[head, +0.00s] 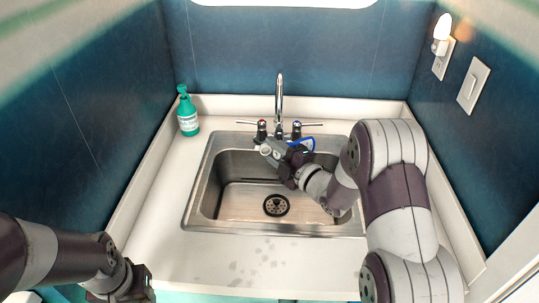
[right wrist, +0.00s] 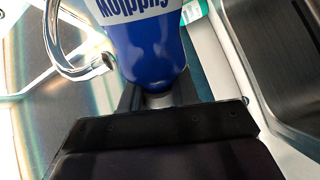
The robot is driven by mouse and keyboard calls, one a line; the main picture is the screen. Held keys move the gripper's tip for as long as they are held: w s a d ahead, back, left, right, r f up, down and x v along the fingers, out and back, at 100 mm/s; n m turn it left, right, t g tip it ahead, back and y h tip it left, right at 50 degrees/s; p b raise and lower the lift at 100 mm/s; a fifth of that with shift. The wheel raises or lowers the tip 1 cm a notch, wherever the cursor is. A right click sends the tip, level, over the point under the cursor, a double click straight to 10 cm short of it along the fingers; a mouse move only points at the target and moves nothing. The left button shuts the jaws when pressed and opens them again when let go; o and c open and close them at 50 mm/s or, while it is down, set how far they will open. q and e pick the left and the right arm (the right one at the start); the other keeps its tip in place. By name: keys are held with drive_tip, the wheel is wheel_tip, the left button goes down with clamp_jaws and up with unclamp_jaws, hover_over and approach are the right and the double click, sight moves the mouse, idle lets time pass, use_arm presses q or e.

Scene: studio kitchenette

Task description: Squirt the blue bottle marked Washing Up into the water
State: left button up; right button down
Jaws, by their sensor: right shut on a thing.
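My right gripper (right wrist: 158,98) is shut on that end. In the head view my right gripper (head: 287,156) is over the back of the sink (head: 203,190), just in front of the tap, and a little blue shows beside it. The basin floor and round drain are visible; I cannot make out a water surface. My left gripper (head: 128,288) is at the lower left, its jaws unclear.
The tap (head: 280,95) stands behind the sink with a handle on each side, close to my right gripper. A teal pump bottle (head: 187,112) stands at the back left of the counter. The counter in front (head: 200,255) is clear apart from wet-looking spots.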

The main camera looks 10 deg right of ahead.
use_arm(q)
wheel_tip(320, 180, down, 17)
drive_tip(key=b, duration=1.5)
drive_tip(key=shift+b, duration=0.35)
use_arm(e)
drive_tip(key=shift+w+d+f+n, duration=0.1)
drive_tip(key=shift+f+n, duration=0.8)
drive_tip(key=shift+n, duration=0.95)
drive_tip(key=shift+d+f+n, duration=0.1)
drive_tip(key=shift+f+n, duration=0.8)
drive_tip(key=shift+n, duration=0.9)
drive_tip(key=shift+w+d+f+n, duration=0.1)
drive_tip(key=shift+f+n, duration=0.8)
drive_tip(key=shift+n, duration=0.95)
use_arm(q)
drive_tip(key=shift+r+p, duration=0.85)
use_arm(e)
wheel_tip(320, 180, up, 4)
drive_tip(key=shift+r, duration=0.1)
use_arm(q)
drive_tip(key=shift+r, duration=0.1)
